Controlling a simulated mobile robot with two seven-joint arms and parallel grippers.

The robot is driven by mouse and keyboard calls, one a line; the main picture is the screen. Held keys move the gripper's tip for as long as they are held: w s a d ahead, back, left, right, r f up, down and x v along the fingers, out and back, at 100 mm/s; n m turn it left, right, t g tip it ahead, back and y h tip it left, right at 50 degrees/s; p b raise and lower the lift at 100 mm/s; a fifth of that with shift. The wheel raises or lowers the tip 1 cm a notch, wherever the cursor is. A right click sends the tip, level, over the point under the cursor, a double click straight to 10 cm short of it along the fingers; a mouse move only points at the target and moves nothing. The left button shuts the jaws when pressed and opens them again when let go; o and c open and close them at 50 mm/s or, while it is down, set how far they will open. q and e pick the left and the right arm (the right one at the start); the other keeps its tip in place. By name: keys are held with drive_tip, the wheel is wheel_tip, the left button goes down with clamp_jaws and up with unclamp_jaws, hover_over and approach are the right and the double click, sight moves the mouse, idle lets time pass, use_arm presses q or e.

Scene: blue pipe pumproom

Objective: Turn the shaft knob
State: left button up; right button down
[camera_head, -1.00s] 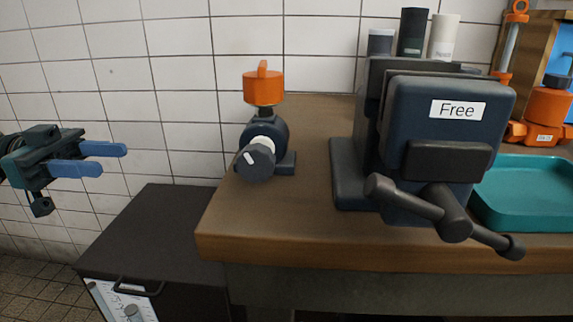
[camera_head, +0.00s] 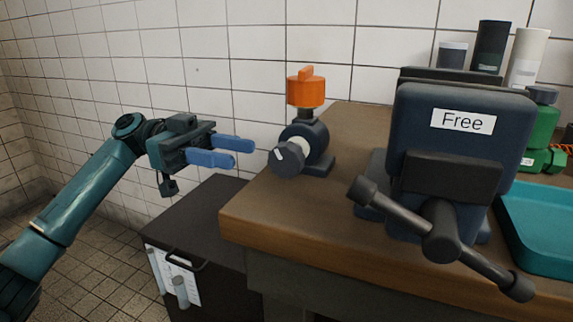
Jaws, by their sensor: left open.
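The shaft knob (camera_head: 286,159) is a dark grey round knob with a white mark. It sits on the front of a small dark blue pump-like body (camera_head: 314,142) at the left end of the workbench. An orange knob (camera_head: 306,90) tops the same body. My left gripper (camera_head: 244,153) comes in from the left with two blue fingers pointing right toward the shaft knob. It is open and empty, and in the picture a small gap separates the fingertips from the knob. My right gripper is not in view.
A big dark vise (camera_head: 455,150) labelled "Free" with a crossbar handle (camera_head: 440,232) stands right of the knob. A teal tray (camera_head: 545,225), a green part (camera_head: 541,135) and several cylinders stand further right. A dark cabinet (camera_head: 200,215) is below the left gripper. A tiled wall stands behind.

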sight(271, 161)
use_arm(q)
drive_tip(key=b+x, duration=0.1)
drive_tip(key=x, duration=0.8)
drive_tip(key=shift+c, duration=0.4)
drive_tip(key=shift+f, duration=0.1)
clamp_jaws()
